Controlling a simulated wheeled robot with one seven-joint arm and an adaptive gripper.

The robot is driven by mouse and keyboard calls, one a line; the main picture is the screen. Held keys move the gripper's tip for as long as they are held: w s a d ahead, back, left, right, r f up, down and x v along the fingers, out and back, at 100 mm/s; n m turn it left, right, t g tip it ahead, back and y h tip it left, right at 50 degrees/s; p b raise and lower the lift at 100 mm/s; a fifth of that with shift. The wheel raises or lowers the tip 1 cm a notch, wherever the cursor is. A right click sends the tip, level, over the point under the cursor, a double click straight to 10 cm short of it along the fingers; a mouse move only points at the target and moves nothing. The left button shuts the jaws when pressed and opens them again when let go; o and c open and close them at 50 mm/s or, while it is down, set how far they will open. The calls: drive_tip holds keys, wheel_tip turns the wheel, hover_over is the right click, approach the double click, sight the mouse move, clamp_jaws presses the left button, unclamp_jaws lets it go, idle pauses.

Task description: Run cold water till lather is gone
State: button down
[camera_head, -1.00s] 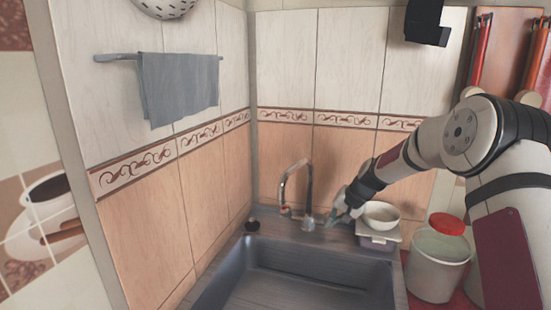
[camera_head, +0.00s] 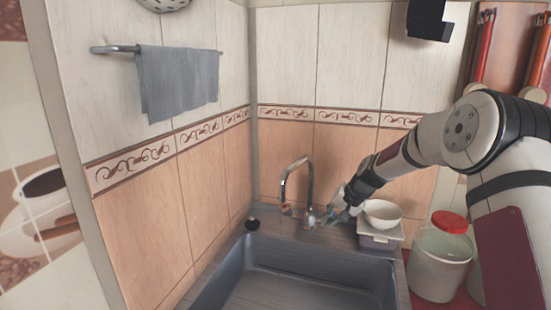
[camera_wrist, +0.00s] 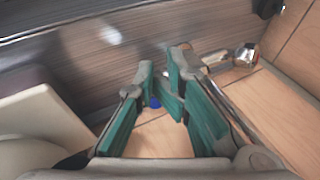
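A chrome faucet (camera_head: 309,178) with a curved spout stands at the back of the grey sink (camera_head: 285,275). In the head view no running water or lather shows, and the visible part of the basin looks empty. A small red mark (camera_head: 287,207) sits at the faucet's left side, and a blue mark (camera_head: 311,220) at its right side. My gripper (camera_head: 334,215) is just right of the faucet, close to the blue mark. In the wrist view its green-padded fingers (camera_wrist: 160,85) are apart, with a blue spot (camera_wrist: 154,103) seen between them. Contact cannot be told. Chrome faucet parts (camera_wrist: 243,57) show at upper right.
A white bowl (camera_head: 382,212) stands on a stack of containers (camera_head: 380,239) right of the gripper. A jar with a red lid (camera_head: 450,222) stands farther right. A dark stopper (camera_head: 252,224) lies at the sink's back left corner. A grey towel (camera_head: 178,82) hangs on the left wall.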

drive_tip(key=shift+w+d+f+b, duration=0.1)
drive_tip(key=shift+d+b, duration=0.25)
idle(0.5)
drive_tip(key=shift+s+a+f, duration=0.1)
drive_tip(key=shift+s+a, duration=0.15)
drive_tip(key=shift+s, duration=0.1)
drive_tip(key=p+v, duration=0.3)
drive_tip(key=v, duration=0.3)
drive_tip(key=shift+a, duration=0.15)
